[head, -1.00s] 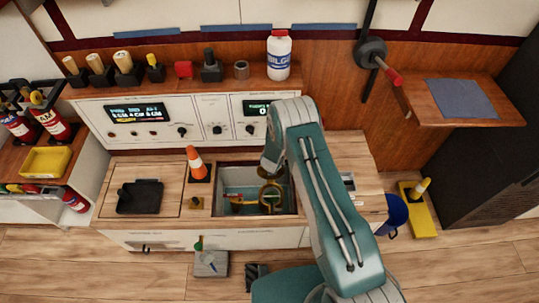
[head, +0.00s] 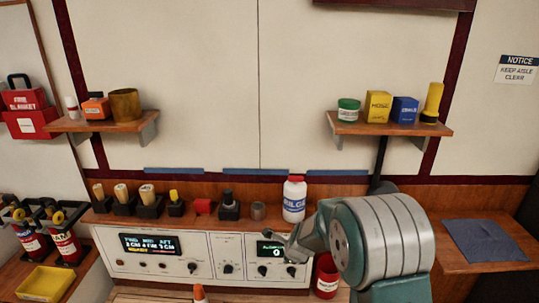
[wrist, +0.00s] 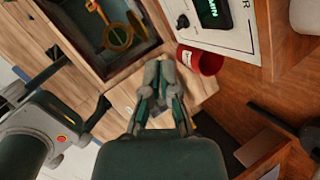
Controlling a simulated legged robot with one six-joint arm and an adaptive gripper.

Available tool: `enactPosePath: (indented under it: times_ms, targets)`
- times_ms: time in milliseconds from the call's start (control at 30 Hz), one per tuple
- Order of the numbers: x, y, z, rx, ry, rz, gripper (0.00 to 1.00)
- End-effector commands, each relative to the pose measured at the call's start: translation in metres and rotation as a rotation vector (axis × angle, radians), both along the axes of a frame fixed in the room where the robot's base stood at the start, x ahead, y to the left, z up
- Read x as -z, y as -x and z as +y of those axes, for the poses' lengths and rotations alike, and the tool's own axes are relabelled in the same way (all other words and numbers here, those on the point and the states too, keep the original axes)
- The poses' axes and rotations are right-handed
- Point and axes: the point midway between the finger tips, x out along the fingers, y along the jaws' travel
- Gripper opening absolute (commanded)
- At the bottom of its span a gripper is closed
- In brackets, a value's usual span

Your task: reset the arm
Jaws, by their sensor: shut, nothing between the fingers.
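My gripper (wrist: 158,68) is in the middle of the wrist view, with its two fingers together and nothing between them. It hangs over the light wooden bench top (wrist: 205,85), beside a red cup (wrist: 200,60) and apart from it. My teal and grey arm (head: 385,235) is raised and folded at the lower right of the head view. It covers part of the instrument panel (head: 120,265) and the bench. A pale, narrow end part of the arm reaches left in front of the panel; whether the fingertips show there I cannot tell.
A shelf with a white bottle (head: 294,200) and several handled tools runs above the panel. A wooden side shelf (head: 450,262) is at right. The wall above is clear between two small shelves.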

Motion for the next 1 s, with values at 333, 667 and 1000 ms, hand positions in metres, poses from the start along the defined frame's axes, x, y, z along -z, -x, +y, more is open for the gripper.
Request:
enactPosePath:
  times_ms: [333, 667, 1000]
  targets:
    - [-0.121, 0.067, -0.021, -0.503, 0.238, -0.119, 0.00]
    - [-0.194, 0.155, -0.046, -0.959, 0.505, -0.202, 0.00]
    - [-0.232, 0.256, -0.075, -1.402, 0.802, -0.233, 0.00]
